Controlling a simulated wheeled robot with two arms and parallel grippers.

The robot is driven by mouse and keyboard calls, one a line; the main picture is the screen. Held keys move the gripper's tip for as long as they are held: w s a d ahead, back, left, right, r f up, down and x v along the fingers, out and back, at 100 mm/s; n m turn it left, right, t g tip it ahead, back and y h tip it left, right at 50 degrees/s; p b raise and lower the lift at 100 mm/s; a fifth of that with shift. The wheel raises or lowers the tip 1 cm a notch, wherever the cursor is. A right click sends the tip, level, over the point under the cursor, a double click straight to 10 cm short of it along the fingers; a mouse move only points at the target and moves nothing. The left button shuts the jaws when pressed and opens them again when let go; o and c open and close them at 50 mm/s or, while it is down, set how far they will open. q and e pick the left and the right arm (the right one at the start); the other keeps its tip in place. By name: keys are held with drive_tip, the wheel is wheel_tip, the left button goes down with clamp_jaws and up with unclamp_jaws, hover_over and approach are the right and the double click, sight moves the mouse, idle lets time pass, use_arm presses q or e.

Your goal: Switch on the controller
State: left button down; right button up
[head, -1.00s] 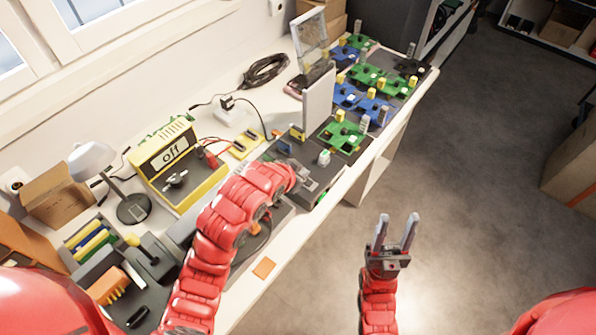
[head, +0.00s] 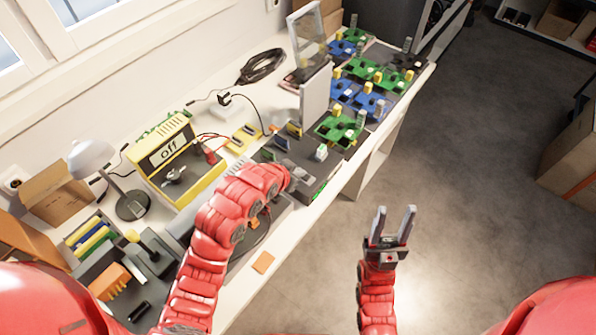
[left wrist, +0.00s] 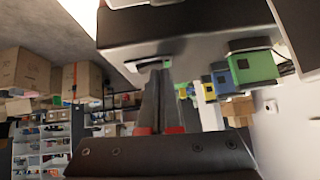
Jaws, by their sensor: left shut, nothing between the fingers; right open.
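A dark box with green, yellow and blue blocks on it, seemingly the controller (head: 322,165), sits on the bench near its front edge. It fills the top of the left wrist view (left wrist: 190,30). A small pale-rimmed switch (left wrist: 150,63) shows on its side there. My left gripper (head: 303,180) is shut and empty at the box's near side. In the left wrist view its fingertips (left wrist: 157,78) point at the switch, very close; I cannot tell whether they touch. My right gripper (head: 393,222) is open and empty over the floor, away from the bench.
A yellow unit (head: 178,160) with a knob and a display reading "off" stands left of my left arm. A lamp (head: 95,160), a black cable coil (head: 263,66), a white upright panel (head: 314,95) and several circuit boards (head: 362,98) stand on the bench. The floor (head: 470,200) is clear.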

use_arm(q)
drive_tip(key=shift+s+f, duration=0.1)
drive_tip(key=shift+s+d, duration=0.2)
drive_tip(key=shift+d, duration=0.1)
drive_tip(key=shift+s+d+r, duration=0.2)
drive_tip(key=shift+d, duration=0.15)
drive_tip(key=shift+r, duration=0.1)
